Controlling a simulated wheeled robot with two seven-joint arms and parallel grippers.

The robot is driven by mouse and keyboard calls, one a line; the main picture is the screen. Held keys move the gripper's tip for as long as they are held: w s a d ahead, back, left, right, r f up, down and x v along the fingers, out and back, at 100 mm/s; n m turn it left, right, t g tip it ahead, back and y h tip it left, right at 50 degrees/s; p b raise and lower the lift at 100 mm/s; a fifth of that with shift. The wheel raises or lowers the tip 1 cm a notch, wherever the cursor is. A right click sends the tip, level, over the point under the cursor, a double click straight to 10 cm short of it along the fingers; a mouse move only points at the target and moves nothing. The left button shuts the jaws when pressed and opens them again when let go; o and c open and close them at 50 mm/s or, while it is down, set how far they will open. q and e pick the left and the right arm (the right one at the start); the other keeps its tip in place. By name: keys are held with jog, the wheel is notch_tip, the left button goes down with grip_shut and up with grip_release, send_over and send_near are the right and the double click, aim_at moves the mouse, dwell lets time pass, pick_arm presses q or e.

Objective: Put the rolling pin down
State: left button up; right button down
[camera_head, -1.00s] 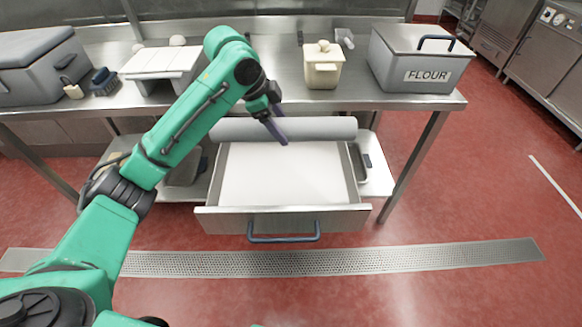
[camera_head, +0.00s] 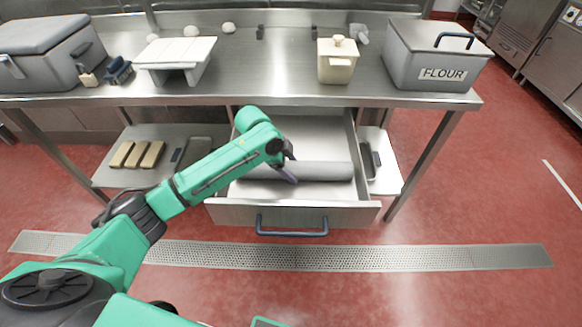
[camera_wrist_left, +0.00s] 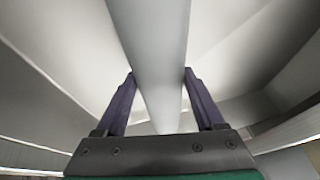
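The rolling pin (camera_head: 325,171) is a plain grey cylinder lying level, left to right, within the outline of the open drawer (camera_head: 235,211). I cannot tell whether it touches the drawer floor. My left gripper (camera_head: 289,172) is at the left part of the pin, reaching in over the drawer's left side. In the left wrist view the pin (camera_wrist_left: 160,60) runs between the two dark fingers (camera_wrist_left: 159,78), with a fingertip against each side. The gripper looks shut on it. My right gripper is not in view.
The counter (camera_head: 270,75) overhangs the drawer's back. On it stand a flour box (camera_head: 430,60), a cream jar (camera_head: 337,62), a white stand (camera_head: 175,52) and a grey cooler (camera_head: 40,50). A shelf (camera_head: 115,180) with tan blocks (camera_head: 137,154) is left of the drawer.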

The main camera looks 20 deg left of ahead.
pick_arm(q)
jog(key=o, duration=0.4)
jog(key=v, duration=1.2)
